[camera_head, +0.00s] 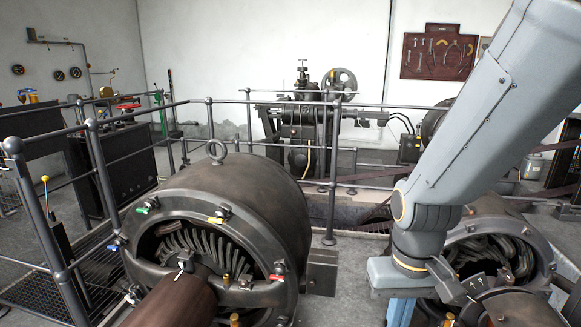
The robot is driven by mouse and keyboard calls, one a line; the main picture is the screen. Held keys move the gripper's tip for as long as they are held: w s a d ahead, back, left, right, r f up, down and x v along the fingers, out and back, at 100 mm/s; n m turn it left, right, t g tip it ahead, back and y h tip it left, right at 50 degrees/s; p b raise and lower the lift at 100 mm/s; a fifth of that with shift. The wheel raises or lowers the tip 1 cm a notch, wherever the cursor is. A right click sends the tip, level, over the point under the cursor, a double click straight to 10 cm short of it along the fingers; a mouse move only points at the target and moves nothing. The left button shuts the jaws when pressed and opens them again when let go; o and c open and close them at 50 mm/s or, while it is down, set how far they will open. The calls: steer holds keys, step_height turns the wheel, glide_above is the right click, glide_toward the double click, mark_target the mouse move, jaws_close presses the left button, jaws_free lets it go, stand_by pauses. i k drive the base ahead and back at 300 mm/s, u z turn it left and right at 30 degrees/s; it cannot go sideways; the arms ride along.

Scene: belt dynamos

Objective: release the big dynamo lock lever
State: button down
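I cannot tell which part is the lock lever. A lever with a yellow knob (45,179) stands at the railing on the left. My gripper (403,287) is at the lower right, by the smaller dynamo (535,255) and apart from the big one. Its fingers are not clear.
Grey railings (330,205) run behind and left of the big dynamo. A brown shaft or pulley (175,305) projects from its front. A steam engine (305,130) stands behind. A tool board (438,52) hangs on the wall. Bare floor (345,270) lies between the dynamos.

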mark_target(245, 283)
steer(key=z, duration=1.8)
steer(key=k, duration=0.95)
steer(key=u, duration=0.95)
